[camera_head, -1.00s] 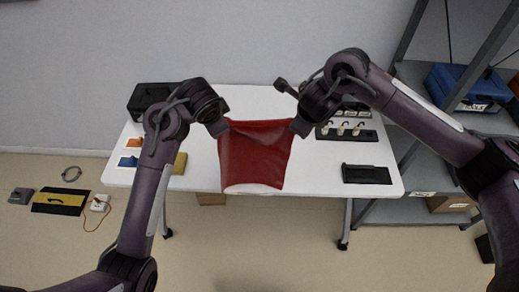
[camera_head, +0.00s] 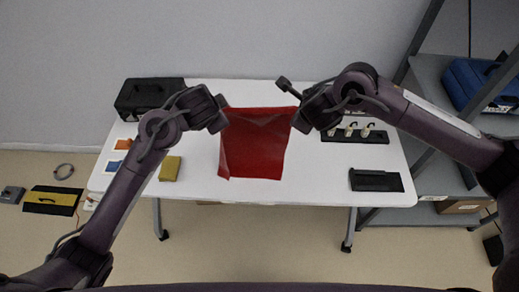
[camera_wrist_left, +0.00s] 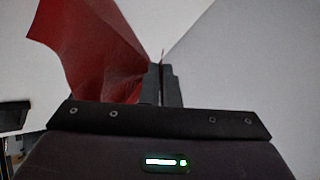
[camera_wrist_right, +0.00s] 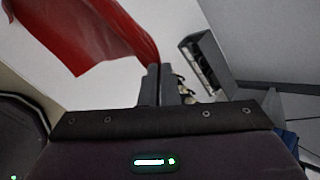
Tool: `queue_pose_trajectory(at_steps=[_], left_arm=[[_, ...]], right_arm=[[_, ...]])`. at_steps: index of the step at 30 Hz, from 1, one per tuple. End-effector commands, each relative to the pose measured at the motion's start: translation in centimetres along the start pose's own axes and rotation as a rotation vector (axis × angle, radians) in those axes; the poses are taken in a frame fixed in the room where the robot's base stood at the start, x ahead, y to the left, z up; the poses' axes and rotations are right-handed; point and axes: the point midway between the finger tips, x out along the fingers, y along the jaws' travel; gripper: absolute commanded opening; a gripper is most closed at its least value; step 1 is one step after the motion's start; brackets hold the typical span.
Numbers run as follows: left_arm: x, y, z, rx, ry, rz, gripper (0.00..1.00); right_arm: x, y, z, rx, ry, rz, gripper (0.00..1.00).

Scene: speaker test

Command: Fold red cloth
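The red cloth (camera_head: 254,148) hangs spread between my two grippers in the head view, over the white table (camera_head: 320,180). My left gripper (camera_head: 224,112) is shut on its upper left corner. In the left wrist view the cloth (camera_wrist_left: 90,50) runs into the closed fingers (camera_wrist_left: 161,80). My right gripper (camera_head: 298,116) is shut on its upper right corner. In the right wrist view the cloth (camera_wrist_right: 85,35) runs down to the closed fingers (camera_wrist_right: 159,82). The top edge sags a little between the grippers. Whether the lower edge touches the table is unclear.
A black case (camera_head: 145,95) stands at the table's back left. A yellow block (camera_head: 171,168) and orange and blue pieces lie left. A black rack (camera_head: 355,135) with pale items and a black tray (camera_head: 376,181) are right. Grey shelves (camera_head: 440,150) stand beyond.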

Motion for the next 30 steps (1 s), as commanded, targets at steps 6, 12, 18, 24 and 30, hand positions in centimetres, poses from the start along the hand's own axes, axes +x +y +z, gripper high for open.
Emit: queue_pose_trajectory(at_steps=[6, 12, 18, 24, 30], left_arm=[[0.1, -0.3, 0.5, -0.005, -0.014, -0.004, 0.00], [0.5, -0.5, 0.3, -0.013, -0.030, 0.020, 0.00], [1.6, -0.6, 0.0, -0.022, -0.075, 0.099, 0.00], [3.1, -0.9, -0.3, -0.030, -0.141, 0.204, 0.00], [4.4, -1.3, -0.5, -0.036, -0.207, 0.307, 0.00]], right_arm=[[0.2, -0.4, -0.5, 0.001, 0.014, -0.008, 0.00], [0.7, -0.5, -0.4, 0.003, 0.030, 0.016, 0.00], [1.7, -0.8, -0.1, 0.013, 0.076, 0.089, 0.00], [3.1, -1.2, 0.2, 0.025, 0.144, 0.194, 0.00], [4.4, -1.5, 0.4, 0.034, 0.211, 0.296, 0.00]])
